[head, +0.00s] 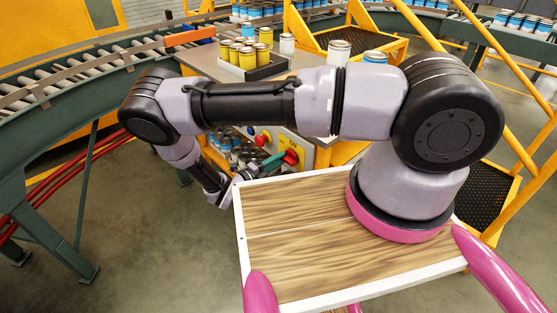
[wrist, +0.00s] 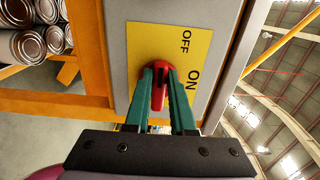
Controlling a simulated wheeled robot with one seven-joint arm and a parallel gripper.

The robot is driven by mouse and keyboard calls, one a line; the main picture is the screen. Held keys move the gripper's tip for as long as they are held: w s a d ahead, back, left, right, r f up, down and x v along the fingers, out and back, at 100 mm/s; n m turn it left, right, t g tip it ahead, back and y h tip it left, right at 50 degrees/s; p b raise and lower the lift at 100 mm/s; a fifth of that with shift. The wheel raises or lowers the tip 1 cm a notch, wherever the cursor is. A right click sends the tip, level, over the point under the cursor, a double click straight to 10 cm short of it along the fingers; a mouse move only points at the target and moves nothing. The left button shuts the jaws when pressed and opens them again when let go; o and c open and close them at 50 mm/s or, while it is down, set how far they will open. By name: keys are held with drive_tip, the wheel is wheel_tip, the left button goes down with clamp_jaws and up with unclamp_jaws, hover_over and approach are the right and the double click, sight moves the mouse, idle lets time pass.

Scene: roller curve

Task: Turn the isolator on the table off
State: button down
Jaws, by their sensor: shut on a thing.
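The isolator is a red rotary handle (wrist: 158,64) on a yellow plate (wrist: 148,38) marked OFF and ON, fixed to a grey panel. In the head view the red handle (head: 291,157) is on the front of the table, just beyond my wooden-topped base. My gripper (wrist: 161,84) has green fingers, one on each side of the handle, and is shut on it. It also shows in the head view (head: 276,161), reaching in from the left. The fingers hide part of the handle, and I cannot tell which mark it points at.
The table (head: 215,62) carries yellow cans (head: 248,57) in a dark tray and a few white cans. A roller conveyor (head: 60,90) curves along the left. Yellow steps and rails (head: 528,140) stand on the right.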

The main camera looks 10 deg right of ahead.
idle(0.4)
drive_tip(key=c, duration=0.8)
unclamp_jaws()
drive_tip(key=shift+o, duration=0.2)
drive_tip(key=shift+a, duration=0.1)
drive_tip(key=v, duration=1)
drive_tip(key=shift+s+a, duration=0.2)
drive_tip(key=shift+a, duration=0.05)
